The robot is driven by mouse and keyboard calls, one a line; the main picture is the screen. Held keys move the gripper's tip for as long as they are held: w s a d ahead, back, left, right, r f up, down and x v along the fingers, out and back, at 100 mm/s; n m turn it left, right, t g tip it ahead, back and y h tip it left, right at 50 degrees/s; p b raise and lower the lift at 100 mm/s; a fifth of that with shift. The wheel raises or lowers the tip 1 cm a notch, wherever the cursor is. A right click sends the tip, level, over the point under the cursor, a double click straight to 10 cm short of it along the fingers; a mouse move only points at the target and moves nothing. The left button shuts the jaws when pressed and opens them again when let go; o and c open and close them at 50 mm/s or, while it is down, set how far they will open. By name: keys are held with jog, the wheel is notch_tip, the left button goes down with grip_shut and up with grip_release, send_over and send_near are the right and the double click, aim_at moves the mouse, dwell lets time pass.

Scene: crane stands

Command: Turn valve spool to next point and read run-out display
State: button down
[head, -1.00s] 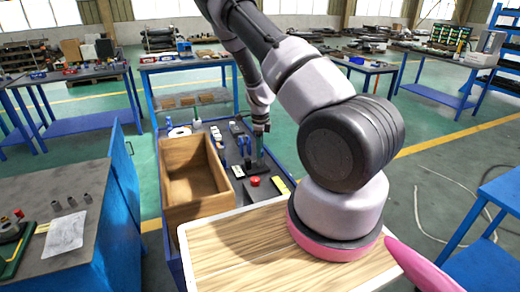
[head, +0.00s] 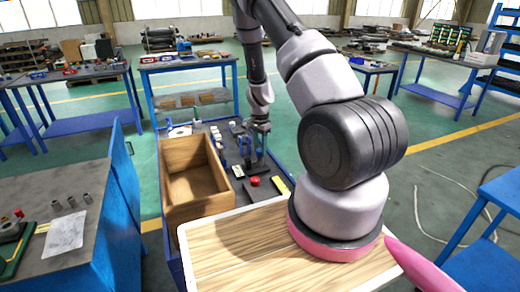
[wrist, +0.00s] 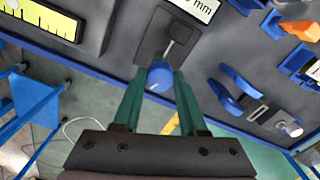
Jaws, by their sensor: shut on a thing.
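In the wrist view, a blue knob (wrist: 160,75) with a white mark sits between the fingertips of my gripper (wrist: 158,88). A short metal rod (wrist: 178,38) runs from it over a dark block (wrist: 155,38); I take this to be the valve spool, but cannot be sure. My gripper is shut on the knob. A white display (wrist: 198,8) stands above it, cut by the frame edge; only "mm" reads clearly, its figures are cut off. In the head view, my gripper (head: 260,140) points down at the bench, and the knob is too small to make out.
A blue clamp-like part (wrist: 236,84), an orange-handled item (wrist: 300,28) and a yellow scale (wrist: 30,18) lie around the gripper. In the head view, a wooden box (head: 190,205) stands left of it, and a red button (head: 255,181) is in front.

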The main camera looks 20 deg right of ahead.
aim_at(260, 150)
jog(key=n, duration=0.5)
jog(key=shift+d+n, duration=0.1)
jog(key=shift+n, duration=0.2)
jog(key=n, duration=0.4)
jog(key=shift+n, duration=0.3)
jog(key=shift+c, duration=2.2)
grip_release()
notch_tip(260, 150, up, 11)
